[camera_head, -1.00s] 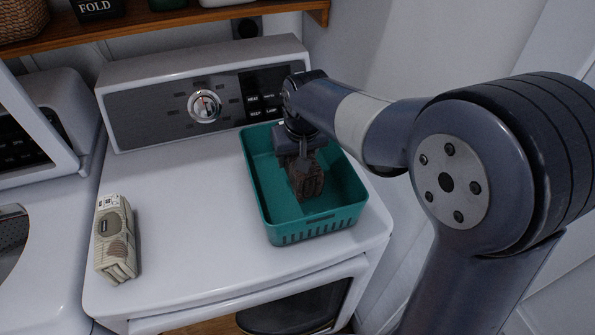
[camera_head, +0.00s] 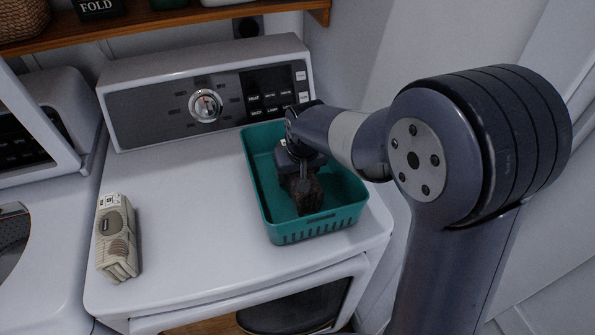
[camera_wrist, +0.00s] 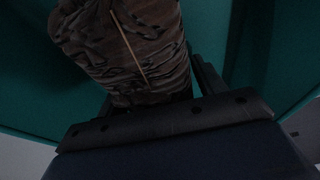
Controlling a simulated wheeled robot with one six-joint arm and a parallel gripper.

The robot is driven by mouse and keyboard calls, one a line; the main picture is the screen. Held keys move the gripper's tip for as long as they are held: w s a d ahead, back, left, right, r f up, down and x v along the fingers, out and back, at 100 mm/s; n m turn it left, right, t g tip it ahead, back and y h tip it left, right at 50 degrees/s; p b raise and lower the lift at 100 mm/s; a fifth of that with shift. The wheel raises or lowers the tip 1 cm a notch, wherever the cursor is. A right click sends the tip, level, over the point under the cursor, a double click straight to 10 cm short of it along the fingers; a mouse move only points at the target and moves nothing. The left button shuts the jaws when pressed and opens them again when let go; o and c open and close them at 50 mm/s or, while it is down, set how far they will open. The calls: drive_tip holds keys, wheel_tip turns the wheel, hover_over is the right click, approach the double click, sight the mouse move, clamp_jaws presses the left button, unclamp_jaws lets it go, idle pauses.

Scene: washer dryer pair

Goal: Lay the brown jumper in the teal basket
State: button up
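The brown jumper (camera_head: 307,197) is a folded, dark patterned bundle inside the teal basket (camera_head: 338,221), which stands on the right-hand machine's top. My gripper (camera_head: 301,178) reaches down into the basket from above and is shut on the jumper's upper part. In the wrist view the jumper (camera_wrist: 125,45) lies between the fingers, with the teal basket wall (camera_wrist: 215,25) around it. The jumper's underside is hidden, so I cannot tell whether it touches the basket floor.
A beige folded bundle (camera_head: 117,238) lies at the left of the white machine top (camera_head: 190,220). The control panel with a knob (camera_head: 205,105) rises behind. A wooden shelf (camera_head: 190,18) hangs above. The machine top between bundle and basket is clear.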

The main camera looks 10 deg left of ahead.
drive_tip(key=shift+o, duration=1)
drive_tip(key=shift+r, duration=0.55)
drive_tip(key=v, duration=1.1)
drive_tip(key=shift+s+d+r, duration=0.1)
drive_tip(key=shift+s+d, duration=0.05)
drive_tip(key=shift+s, duration=0.05)
